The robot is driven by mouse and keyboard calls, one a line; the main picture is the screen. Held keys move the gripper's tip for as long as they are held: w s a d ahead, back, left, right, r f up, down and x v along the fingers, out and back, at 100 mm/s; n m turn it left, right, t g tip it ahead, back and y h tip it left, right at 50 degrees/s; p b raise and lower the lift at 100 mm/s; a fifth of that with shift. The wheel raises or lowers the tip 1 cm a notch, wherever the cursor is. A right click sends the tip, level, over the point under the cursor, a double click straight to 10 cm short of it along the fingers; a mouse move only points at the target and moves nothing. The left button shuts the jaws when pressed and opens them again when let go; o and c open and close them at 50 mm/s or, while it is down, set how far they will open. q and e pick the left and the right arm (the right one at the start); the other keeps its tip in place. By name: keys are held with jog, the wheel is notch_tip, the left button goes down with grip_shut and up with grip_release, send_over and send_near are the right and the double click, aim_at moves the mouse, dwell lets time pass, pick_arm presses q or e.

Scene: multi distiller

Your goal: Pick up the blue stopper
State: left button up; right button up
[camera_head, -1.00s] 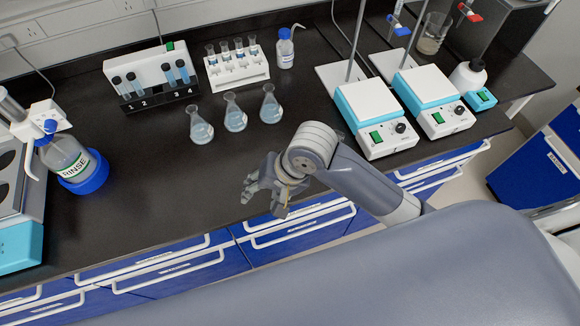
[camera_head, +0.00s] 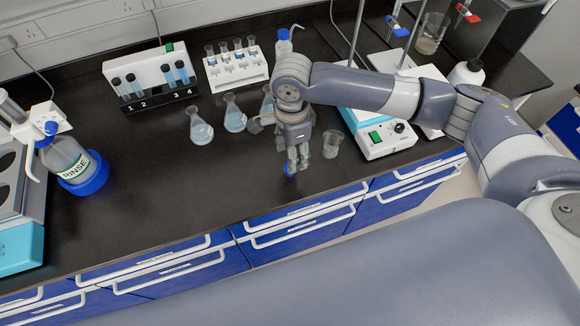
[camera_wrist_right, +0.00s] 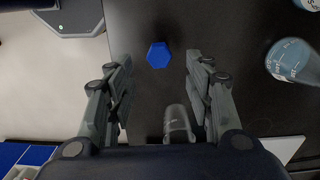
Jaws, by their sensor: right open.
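The blue stopper (camera_head: 289,170) is on the black bench near its front edge, partly hidden by my right gripper (camera_head: 298,160) in the head view. My right gripper points down at it. In the right wrist view the stopper (camera_wrist_right: 158,55) shows as a blue six-sided shape. It lies in line with the gap between the open fingers of my right gripper (camera_wrist_right: 160,62), around their tips, with space on both sides. The fingers hold nothing. My left gripper is out of view.
A clear beaker (camera_head: 332,144) stands just right of my right gripper. Conical flasks (camera_head: 235,118) stand behind and left, one partly hidden by my arm. Hotplates (camera_head: 382,137) are at the right, a rinse bottle (camera_head: 68,160) at the left. The front-left bench is clear.

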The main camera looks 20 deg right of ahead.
jog(key=shift+f, duration=0.95)
jog(key=f+p, duration=0.1)
jog(key=f, duration=0.4)
jog(key=shift+a+p, duration=0.2)
jog(key=shift+p, duration=0.15)
jog(key=shift+f, duration=0.25)
jog(key=c, duration=0.8)
